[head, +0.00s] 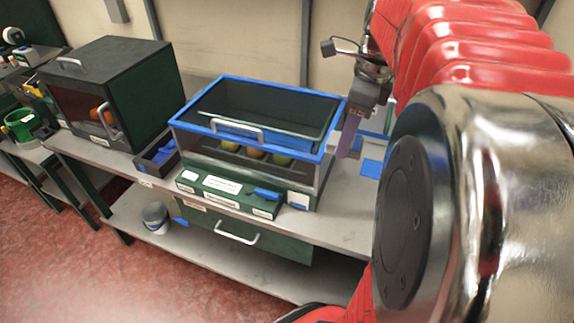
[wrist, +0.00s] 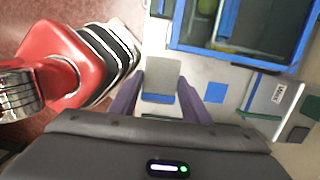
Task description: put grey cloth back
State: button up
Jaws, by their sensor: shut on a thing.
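My gripper (head: 346,150) hangs pointing down over the bench, just right of the blue-rimmed glass box. In the wrist view, its two purple fingers (wrist: 160,92) stand on either side of a flat grey piece that looks like the grey cloth (wrist: 162,74). The gripper is shut on it.
The blue-rimmed glass box (head: 180,124) holds several round fruits. Left of it stands a dark cabinet (head: 110,52) with orange fruit inside. A blue square (head: 372,168) lies on the bench. A bucket (head: 156,218) stands below.

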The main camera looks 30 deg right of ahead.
jog(key=shift+s+d+f, duration=0.1)
jog(key=shift+d, duration=0.1)
jog(key=shift+f, duration=0.25)
send_over(330, 222)
jog(key=f, duration=2.3)
jog(key=shift+s+d+f, duration=0.1)
jog(key=shift+s+d, duration=0.15)
jog(key=shift+f, duration=2.1)
jog(key=o, duration=1)
jog(key=shift+f, duration=0.1)
